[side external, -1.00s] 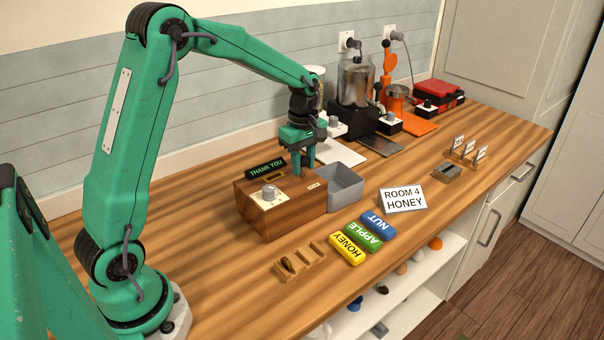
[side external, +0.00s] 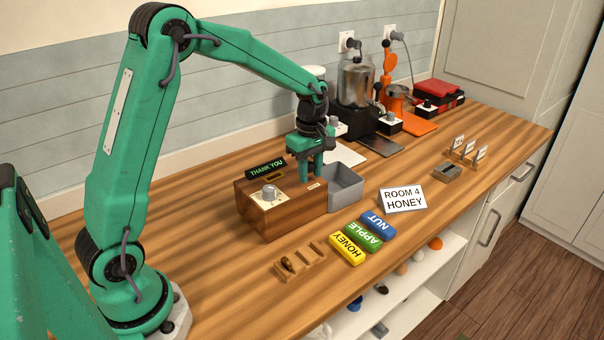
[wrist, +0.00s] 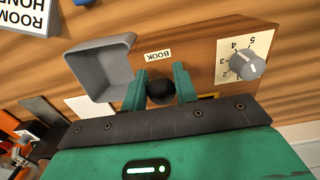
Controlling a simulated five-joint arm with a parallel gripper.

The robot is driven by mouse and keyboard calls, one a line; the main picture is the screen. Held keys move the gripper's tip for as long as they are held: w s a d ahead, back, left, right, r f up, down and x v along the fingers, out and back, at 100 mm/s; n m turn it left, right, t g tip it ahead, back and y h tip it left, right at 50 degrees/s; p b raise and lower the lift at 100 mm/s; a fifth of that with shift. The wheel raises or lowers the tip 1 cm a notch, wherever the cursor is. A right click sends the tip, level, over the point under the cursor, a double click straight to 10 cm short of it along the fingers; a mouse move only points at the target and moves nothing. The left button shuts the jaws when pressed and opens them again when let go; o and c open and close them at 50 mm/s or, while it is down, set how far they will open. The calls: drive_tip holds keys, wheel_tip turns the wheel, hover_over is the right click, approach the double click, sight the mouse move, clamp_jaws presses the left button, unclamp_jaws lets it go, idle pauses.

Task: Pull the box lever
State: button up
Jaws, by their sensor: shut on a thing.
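The wooden box (side external: 283,219) stands on the counter, with a dial (side external: 269,193) on a white plate on its top. In the wrist view the lever's black ball knob (wrist: 160,93) sits between the two green fingers. My gripper (side external: 310,171) is over the right end of the box, pointing down, shut on the knob. The lever's shaft is hidden below the knob and the fingers. A label reading BOOK (wrist: 153,55) lies just beyond the fingers in the wrist view.
A grey open bin (side external: 345,188) adjoins the box's right end. A THANK YOU sign (side external: 266,168) stands at its back. Machines stand along the wall.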

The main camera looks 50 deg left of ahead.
drive_tip(key=shift+d+f, duration=0.15)
drive_tip(key=shift+d, duration=0.05)
drive_tip(key=shift+d+f, duration=0.25)
drive_tip(key=shift+d, duration=0.15)
drive_tip(key=shift+d+f, duration=0.1)
idle(0.3)
idle(0.4)
drive_tip(key=shift+a+r, duration=0.5)
drive_tip(key=shift+a, duration=0.45)
drive_tip(key=shift+a+r, duration=0.35)
drive_tip(key=shift+a, duration=0.3)
drive_tip(key=shift+a, duration=0.1)
